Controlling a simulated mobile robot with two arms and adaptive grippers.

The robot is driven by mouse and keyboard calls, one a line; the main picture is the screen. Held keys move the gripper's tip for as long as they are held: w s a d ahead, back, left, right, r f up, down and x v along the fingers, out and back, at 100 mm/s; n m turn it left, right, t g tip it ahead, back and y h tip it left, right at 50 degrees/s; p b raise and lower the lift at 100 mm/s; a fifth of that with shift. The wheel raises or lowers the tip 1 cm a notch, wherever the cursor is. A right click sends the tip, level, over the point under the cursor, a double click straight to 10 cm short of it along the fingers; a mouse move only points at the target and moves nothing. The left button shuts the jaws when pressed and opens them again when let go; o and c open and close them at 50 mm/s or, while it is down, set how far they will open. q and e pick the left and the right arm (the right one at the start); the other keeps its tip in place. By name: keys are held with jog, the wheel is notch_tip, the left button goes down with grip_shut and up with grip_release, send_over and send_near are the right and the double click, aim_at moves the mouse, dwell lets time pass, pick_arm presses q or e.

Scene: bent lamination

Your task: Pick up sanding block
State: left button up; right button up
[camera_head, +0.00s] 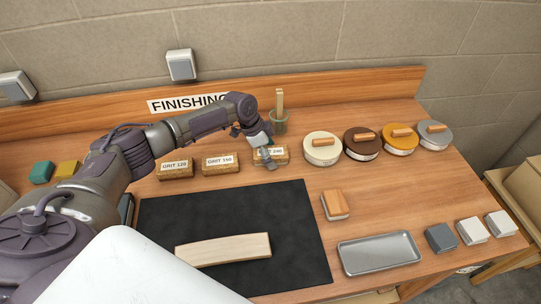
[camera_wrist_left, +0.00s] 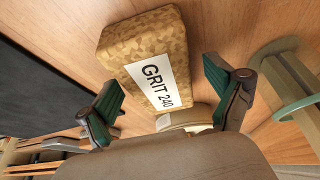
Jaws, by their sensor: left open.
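A tan, cork-like block labelled GRIT 240 (camera_head: 281,152) lies on the bench behind the dark mat. It fills the upper middle of the left wrist view (camera_wrist_left: 135,40). My left gripper (camera_head: 266,158) is over this block and partly covers it. In the left wrist view my left gripper (camera_wrist_left: 160,80) is open, with its green-padded fingers to either side of the label. Contact cannot be told. Similar blocks labelled GRIT 150 (camera_head: 220,164) and GRIT 120 (camera_head: 175,169) stand to the left. My right gripper is not in view.
A green holder (camera_head: 279,127) with a wooden stick stands close behind the gripper. Several round tins, such as the cream one (camera_head: 322,151), stand right. A curved wooden strip (camera_head: 224,250) lies on the dark mat (camera_head: 290,215). A wood-topped block (camera_head: 335,205) and metal tray (camera_head: 379,254) lie right.

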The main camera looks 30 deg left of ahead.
aim_at(276, 151)
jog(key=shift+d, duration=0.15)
pick_arm(q)
jog(key=shift+c, duration=0.6)
jog(key=c, duration=1.1)
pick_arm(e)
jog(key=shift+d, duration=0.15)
pick_arm(q)
jog(key=shift+r+p, duration=0.3)
jog(key=shift+r, duration=0.1)
notch_tip(276, 151, up, 4)
jog(key=shift+f+b, duration=0.1)
jog(key=shift+b, duration=1.05)
jog(key=s+d+r, duration=0.1)
jog(key=d+r, duration=0.1)
jog(key=d, duration=0.1)
jog(key=s+d+r+b, duration=0.1)
jog(key=s+d+r, duration=0.1)
jog(key=d, duration=0.2)
jog(key=s+d+r+b, duration=0.1)
jog(key=d+r, duration=0.2)
jog(key=shift+s+d, duration=0.35)
jog(key=shift+d, duration=0.05)
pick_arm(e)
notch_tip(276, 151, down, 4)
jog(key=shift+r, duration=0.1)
